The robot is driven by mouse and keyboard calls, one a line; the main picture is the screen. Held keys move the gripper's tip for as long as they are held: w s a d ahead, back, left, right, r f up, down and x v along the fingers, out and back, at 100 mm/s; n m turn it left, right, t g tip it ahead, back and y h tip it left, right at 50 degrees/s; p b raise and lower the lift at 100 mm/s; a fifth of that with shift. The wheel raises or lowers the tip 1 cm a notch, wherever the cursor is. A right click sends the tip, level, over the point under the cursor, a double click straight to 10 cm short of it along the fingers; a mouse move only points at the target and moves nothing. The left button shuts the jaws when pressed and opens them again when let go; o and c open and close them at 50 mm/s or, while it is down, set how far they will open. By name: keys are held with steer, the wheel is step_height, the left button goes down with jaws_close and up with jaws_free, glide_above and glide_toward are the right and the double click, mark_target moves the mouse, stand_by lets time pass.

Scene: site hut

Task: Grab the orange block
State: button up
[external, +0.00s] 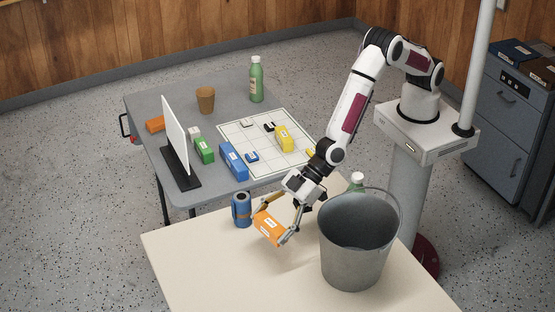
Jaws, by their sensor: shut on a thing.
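An orange block (268,228) with a pale label is between the fingers of my gripper (272,222), over the cream table (190,262). My gripper points down and is shut on the block. The block looks slightly tilted. I cannot tell whether it touches the table top. Another orange block (155,125) lies on the grey table at its far left, behind the white panel.
A metal bucket (352,250) stands right of my gripper, with a green bottle (357,182) behind it. A blue cylinder (241,210) stands close on the left. The grey table (222,97) holds a white panel (174,135), several colored blocks and a grid sheet (240,137).

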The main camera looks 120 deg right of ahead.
steer(key=shift+r, duration=0.6)
